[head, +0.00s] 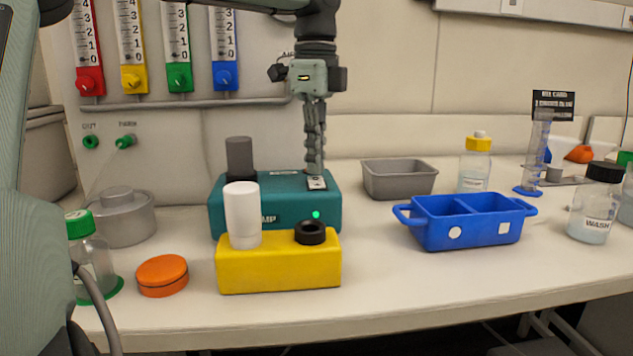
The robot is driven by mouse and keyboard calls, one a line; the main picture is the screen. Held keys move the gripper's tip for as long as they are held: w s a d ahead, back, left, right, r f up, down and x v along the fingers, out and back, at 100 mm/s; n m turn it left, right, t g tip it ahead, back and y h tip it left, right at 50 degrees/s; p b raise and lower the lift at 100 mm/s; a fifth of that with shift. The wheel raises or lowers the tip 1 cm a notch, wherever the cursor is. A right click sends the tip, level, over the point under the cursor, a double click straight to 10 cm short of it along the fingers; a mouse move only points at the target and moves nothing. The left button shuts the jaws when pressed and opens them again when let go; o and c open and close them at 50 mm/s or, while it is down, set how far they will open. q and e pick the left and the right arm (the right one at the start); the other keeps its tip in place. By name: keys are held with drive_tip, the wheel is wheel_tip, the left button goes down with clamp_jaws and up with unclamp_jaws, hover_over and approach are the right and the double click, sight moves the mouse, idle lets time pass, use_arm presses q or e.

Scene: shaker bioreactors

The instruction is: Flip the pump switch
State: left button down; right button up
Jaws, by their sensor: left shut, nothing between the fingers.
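The teal pump box (287,214) stands on the bench near the middle, partly hidden by a yellow block in front of it. The pump switch (317,183) is a small light plate with a dark part on the right of the pump's top. A green light (316,215) shows on the pump's front. My left gripper (315,170) points straight down, shut and empty, with its fingertips at or just above the switch. I cannot tell if they touch it. My right gripper is not in view.
The yellow block (279,271) holds a white cylinder (242,215) and a black ring (310,233). A blue two-part tray (470,233), a grey tray (398,179) and bottles stand to the right. An orange lid (162,276) lies at left. The front bench is clear.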

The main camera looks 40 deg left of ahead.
sight(315, 178)
use_arm(q)
drive_tip(key=shift+f+b, duration=0.4)
drive_tip(key=shift+f, duration=0.2)
drive_tip(key=shift+r, duration=0.2)
wheel_tip(315, 178, up, 5)
drive_tip(key=p, duration=0.3)
drive_tip(key=shift+f+p, duration=0.2)
drive_tip(key=shift+p, duration=0.15)
drive_tip(key=shift+r, duration=1.05)
